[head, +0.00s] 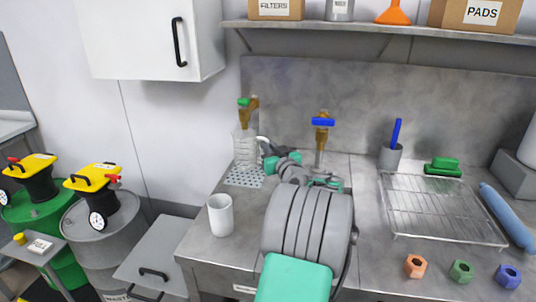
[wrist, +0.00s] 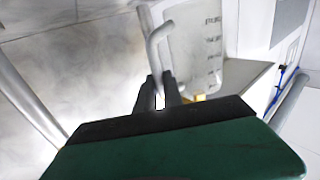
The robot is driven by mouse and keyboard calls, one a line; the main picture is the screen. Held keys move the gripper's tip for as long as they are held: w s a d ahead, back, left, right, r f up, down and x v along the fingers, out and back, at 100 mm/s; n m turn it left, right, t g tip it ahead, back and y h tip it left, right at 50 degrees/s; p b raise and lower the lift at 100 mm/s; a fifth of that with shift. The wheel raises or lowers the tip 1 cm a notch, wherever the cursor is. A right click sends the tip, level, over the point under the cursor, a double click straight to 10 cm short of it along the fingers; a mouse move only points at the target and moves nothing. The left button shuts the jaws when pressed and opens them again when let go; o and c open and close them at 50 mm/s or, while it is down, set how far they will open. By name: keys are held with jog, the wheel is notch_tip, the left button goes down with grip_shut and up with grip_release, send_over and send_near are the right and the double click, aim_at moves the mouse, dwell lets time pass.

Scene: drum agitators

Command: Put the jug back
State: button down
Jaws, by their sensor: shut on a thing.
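The jug (head: 246,147) is clear with graduation marks and looks upright. It is under the green-handled tap (head: 247,106), at or just above the perforated drip plate (head: 244,179); I cannot tell if it touches. My gripper (head: 264,143) is at the jug's right side, shut on its handle. In the wrist view the jug (wrist: 199,48) shows its marks and pale handle (wrist: 151,45), with my gripper's dark fingers (wrist: 160,92) closed at the handle's lower part. My arm hides part of the counter.
A white cup (head: 220,215) stands at the counter's front left. A blue-handled tap (head: 323,123) rises right of my gripper. A wire rack (head: 440,210), a grey pot (head: 390,156) and coloured nuts (head: 415,266) occupy the right. A shelf (head: 380,32) hangs above.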

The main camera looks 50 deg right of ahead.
jog(key=shift+w+d+f, duration=0.15)
jog(key=shift+f, duration=1.75)
jog(key=c, duration=1.5)
grip_release()
jog(key=shift+r, duration=0.2)
jog(key=b+v, duration=0.1)
jog(key=v, duration=0.6)
jog(key=shift+s+f, duration=0.15)
jog(key=shift+s, duration=0.1)
